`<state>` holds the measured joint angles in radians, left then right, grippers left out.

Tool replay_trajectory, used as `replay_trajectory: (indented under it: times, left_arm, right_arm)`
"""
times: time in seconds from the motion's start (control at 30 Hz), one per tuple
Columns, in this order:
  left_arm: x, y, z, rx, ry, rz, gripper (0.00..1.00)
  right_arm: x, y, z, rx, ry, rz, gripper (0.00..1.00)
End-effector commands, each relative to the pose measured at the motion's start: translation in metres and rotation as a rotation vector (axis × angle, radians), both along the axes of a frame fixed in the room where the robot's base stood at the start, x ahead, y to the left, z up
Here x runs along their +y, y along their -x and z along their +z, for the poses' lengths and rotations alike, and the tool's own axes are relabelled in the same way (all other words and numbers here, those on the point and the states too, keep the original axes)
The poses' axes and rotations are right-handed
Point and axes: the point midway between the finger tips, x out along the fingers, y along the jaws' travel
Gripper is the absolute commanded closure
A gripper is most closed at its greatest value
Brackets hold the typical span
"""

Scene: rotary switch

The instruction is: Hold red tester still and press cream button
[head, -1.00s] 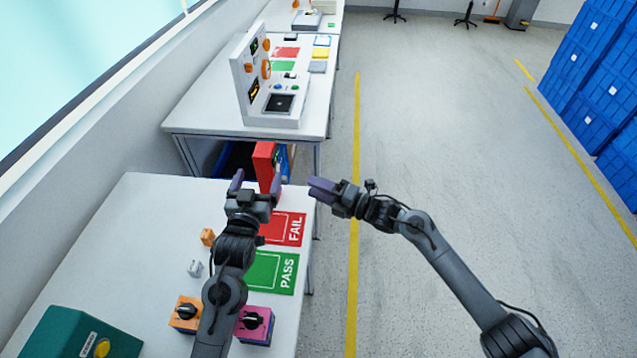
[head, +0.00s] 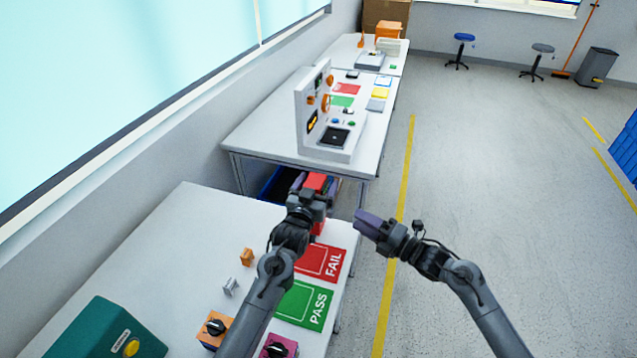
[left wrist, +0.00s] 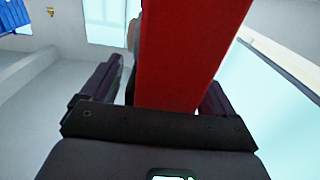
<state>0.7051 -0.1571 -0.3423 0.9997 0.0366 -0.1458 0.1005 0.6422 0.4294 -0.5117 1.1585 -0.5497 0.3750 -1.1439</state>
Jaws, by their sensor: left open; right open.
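The red tester (head: 315,181) stands upright at the far right edge of the near table, partly hidden by my left gripper. My left gripper (head: 315,187) is open, with one finger on each side of the tester. In the left wrist view the red tester (left wrist: 190,50) rises between the two dark fingers (left wrist: 165,92). A gap shows at the left finger; whether the right finger touches cannot be told.
The near table holds a red FAIL mat (head: 322,262), a green PASS mat (head: 303,305), small blocks, rotary switches and a teal box (head: 105,332). A blue bin (head: 280,184) sits behind the tester. A second table (head: 265,140) with a white panel is beyond.

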Motion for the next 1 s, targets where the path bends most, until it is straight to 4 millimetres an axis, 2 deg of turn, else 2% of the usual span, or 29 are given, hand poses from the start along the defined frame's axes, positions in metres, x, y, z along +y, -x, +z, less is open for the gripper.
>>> replay_trajectory:
  times: [0.2, 0.57, 1.0]
  left_arm:
    - [-0.0036, -0.0085, 0.0005, 0.000, 0.000, -0.001, 0.12]
    - [-0.0039, -0.0100, 0.0003, 0.000, 0.000, 0.000, 0.12]
    - [-0.0037, -0.0100, 0.0002, 0.000, 0.000, 0.000, 0.78]
  right_arm:
    - [0.0001, 0.0000, 0.0000, 0.000, 0.000, 0.000, 0.57]
    - [0.0001, 0.0000, 0.0000, 0.000, 0.000, 0.000, 0.57]
    - [0.0001, 0.0001, 0.0000, 0.000, 0.000, 0.000, 0.57]
